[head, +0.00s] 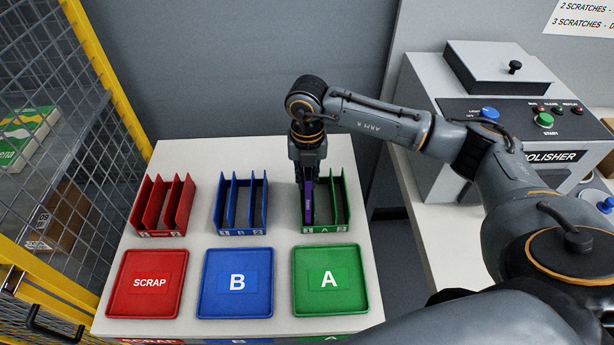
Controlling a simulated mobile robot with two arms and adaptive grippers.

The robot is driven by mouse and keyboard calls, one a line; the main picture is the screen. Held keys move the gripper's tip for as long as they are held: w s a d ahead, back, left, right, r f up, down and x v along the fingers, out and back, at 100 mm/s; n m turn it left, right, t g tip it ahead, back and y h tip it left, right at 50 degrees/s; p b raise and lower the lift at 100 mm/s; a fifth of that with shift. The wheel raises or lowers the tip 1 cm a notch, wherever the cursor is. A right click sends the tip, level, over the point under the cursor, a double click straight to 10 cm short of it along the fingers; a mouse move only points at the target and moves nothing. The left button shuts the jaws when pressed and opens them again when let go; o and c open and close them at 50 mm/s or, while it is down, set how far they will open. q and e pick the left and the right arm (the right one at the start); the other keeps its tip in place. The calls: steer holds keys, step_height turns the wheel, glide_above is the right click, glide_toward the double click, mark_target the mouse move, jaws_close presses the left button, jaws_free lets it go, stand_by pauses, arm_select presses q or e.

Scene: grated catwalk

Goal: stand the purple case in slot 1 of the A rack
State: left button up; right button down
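The green A rack (344,207) stands at the right of the white table, with upright dividers and its slots open toward the top. The purple case (308,204) stands upright in the left part of this rack, along its left wall. My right gripper (308,181) points straight down over the rack, with its fingers at the case's upper back end. It seems shut on the case, though the fingertips are small and partly hidden. The slot numbers on the rack's front are too small to read surely. The right part of the rack is empty. My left gripper is out of view.
The blue B rack (241,231) and red scrap rack (157,233) stand to the left, both empty. Empty trays, red (148,310), blue (236,312) and green (330,308), lie in front. A polisher (540,137) stands right; a yellow-framed mesh fence (112,85) borders the left.

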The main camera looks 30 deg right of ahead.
steer(key=c, duration=1.3)
jaws_free()
steer(key=shift+o, duration=0.2)
steer(key=o, duration=0.4)
steer(key=shift+c, duration=0.2)
steer(key=shift+r+p, duration=2.55)
steer(key=shift+r, duration=1.5)
steer(key=shift+s+f, duration=0.1)
